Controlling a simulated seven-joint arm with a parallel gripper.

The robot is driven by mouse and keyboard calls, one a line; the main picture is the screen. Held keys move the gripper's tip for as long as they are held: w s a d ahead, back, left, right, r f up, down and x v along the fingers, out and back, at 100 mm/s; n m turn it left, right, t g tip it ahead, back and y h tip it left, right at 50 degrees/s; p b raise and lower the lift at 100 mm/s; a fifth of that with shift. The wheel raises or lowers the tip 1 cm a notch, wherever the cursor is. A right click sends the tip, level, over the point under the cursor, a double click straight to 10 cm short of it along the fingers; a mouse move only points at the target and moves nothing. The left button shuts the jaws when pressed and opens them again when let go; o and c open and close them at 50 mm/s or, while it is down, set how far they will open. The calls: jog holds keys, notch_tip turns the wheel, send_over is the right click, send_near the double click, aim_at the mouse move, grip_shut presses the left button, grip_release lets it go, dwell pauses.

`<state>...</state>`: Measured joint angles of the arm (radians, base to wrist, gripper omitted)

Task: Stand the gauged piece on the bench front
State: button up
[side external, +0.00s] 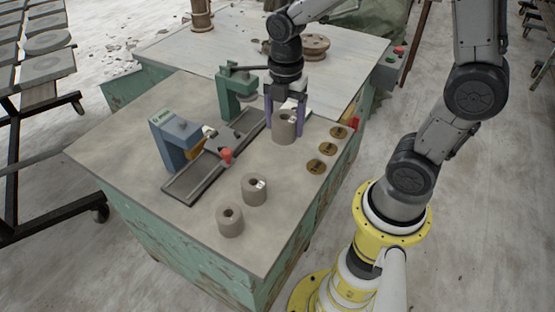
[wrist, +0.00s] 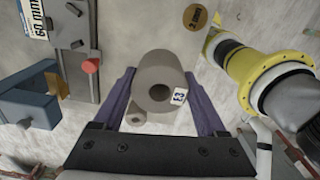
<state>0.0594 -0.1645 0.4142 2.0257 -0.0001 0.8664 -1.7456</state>
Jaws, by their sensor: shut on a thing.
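My gripper (side external: 284,134) is shut on a grey clay cylinder (side external: 283,128), with a purple finger on each side. The cylinder has a round hole in its top and a small white tag with dark marks. It also shows between the fingers in the wrist view (wrist: 158,68). I cannot tell whether its underside touches the bench (side external: 190,233). Two more holed grey cylinders stand upright nearer the camera: a tagged one (side external: 254,190) and another (side external: 229,221) with no tag visible.
Three brass-coloured discs (side external: 328,149) lie in a row along the bench's right edge. A blue device (side external: 175,140) and a green device (side external: 236,91) stand by a dark rail (side external: 195,180) with a red knob (side external: 226,155).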

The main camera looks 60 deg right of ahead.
jog(key=s+f, duration=0.1)
jog(key=s, duration=1)
jog(key=w+f, duration=0.2)
jog(key=w, duration=0.2)
jog(key=w+f, duration=0.3)
jog(key=w, duration=0.1)
jog(key=w+f, duration=0.3)
jog(key=w, duration=0.1)
jog(key=shift+w+d+f, duration=0.15)
jog(key=shift+w+f, duration=0.05)
jog(key=shift+w, duration=0.05)
jog(key=shift+w+f, duration=0.6)
jog(key=shift+f, duration=0.75)
jog(key=shift+w+f, duration=0.1)
jog(key=shift+f, duration=0.8)
jog(key=shift+f, duration=0.2)
jog(key=o, duration=1.6)
